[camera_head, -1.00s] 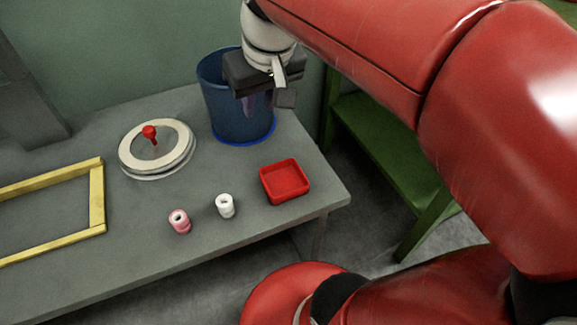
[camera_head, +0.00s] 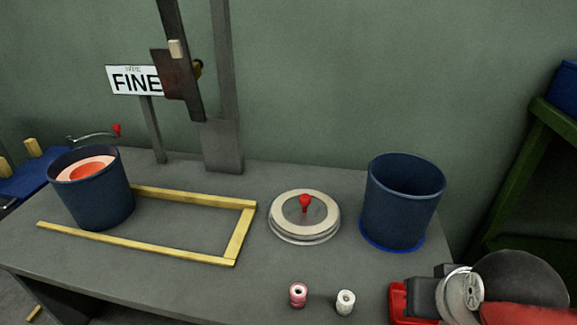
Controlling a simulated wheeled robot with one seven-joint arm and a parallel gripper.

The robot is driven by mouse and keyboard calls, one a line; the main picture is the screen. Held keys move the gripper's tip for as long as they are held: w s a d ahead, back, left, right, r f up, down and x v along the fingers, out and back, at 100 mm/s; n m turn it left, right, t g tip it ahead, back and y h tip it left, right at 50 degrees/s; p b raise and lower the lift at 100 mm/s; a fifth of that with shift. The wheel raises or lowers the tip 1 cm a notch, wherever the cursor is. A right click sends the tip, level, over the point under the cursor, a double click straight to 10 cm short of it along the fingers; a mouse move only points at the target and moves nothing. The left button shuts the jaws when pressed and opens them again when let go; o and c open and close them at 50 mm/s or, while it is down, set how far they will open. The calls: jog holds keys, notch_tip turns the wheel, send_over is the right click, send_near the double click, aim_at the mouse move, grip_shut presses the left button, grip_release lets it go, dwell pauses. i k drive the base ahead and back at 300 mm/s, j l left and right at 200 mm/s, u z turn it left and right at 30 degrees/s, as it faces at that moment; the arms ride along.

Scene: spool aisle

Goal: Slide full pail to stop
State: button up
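A dark blue pail (camera_head: 98,203) with a pale ring and orange-red contents inside stands upright at the left of the grey table, at the left, open side of a yellow frame of strips (camera_head: 238,232). A second dark blue pail (camera_head: 402,208) stands on a bright blue ring at the right; what I see of its inside is dark, and its bottom is hidden. My gripper (camera_head: 428,297) is low at the right, over the red tray (camera_head: 398,300) and in front of the right pail, well away from the left pail. Its fingertips cannot be made out clearly.
A round lid (camera_head: 304,222) with a red knob lies between the frame and right pail. A pink spool (camera_head: 298,294) and a white spool (camera_head: 345,301) stand near the front. A "FINE" sign (camera_head: 134,80) and dark metal post (camera_head: 222,145) rise behind. The frame's inside is clear.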

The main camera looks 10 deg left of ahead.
aim_at(91, 180)
jog(key=u, duration=1.95)
jog(key=i+j+z, duration=0.15)
jog(key=z, duration=0.35)
jog(key=i+j+z, duration=0.2)
jog(key=z, duration=0.25)
jog(key=i+j, duration=0.15)
jog(key=j, duration=0.2)
jog(key=i+j+z, duration=0.15)
jog(key=j, duration=0.25)
jog(key=i+j, duration=0.15)
jog(key=j, duration=0.2)
jog(key=i+j+z, duration=0.1)
jog(key=j, duration=0.3)
jog(key=i+j+z, duration=0.1)
jog(key=j, duration=0.3)
jog(key=i, duration=0.1)
